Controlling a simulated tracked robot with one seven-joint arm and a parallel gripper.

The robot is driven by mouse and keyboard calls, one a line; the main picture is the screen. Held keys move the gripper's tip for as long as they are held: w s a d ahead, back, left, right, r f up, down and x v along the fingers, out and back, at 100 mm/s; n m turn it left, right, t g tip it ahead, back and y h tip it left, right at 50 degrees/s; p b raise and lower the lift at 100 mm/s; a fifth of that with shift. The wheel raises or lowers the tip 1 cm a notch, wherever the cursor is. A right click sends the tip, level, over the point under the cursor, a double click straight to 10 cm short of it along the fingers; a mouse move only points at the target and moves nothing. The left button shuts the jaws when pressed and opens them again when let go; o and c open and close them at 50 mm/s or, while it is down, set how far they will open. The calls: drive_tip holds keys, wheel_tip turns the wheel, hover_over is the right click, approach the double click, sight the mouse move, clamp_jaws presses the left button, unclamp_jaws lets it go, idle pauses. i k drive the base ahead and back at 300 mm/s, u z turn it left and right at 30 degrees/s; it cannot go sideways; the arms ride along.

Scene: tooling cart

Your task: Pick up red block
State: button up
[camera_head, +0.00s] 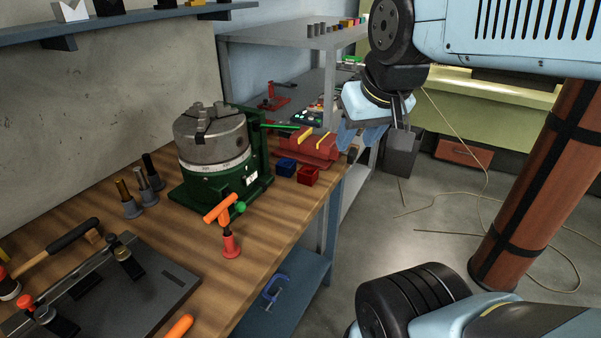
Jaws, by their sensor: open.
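The red block (308,176) is a small cube-like piece near the right edge of the wooden bench top (275,222). A similar blue block (286,167) sits close to its left. My gripper (360,135) is up and to the right of the red block, near the bench's far right corner, and apart from the block. Its blue fingers are small and partly merge with the background. The gripper is open, and I see nothing held in it.
A red vise (310,146) stands just behind the blocks. A green-based rotary chuck (212,140) stands to their left. An orange-handled tool (226,225) stands in front. Grey shelving (250,75) is behind, and a grey bin (402,155) is on the floor to the right.

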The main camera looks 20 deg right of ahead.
sight(309, 178)
drive_tip(key=z, duration=0.1)
drive_tip(key=k, duration=0.9)
drive_tip(key=z, duration=0.75)
drive_tip(key=i, duration=1)
drive_tip(key=u, duration=0.1)
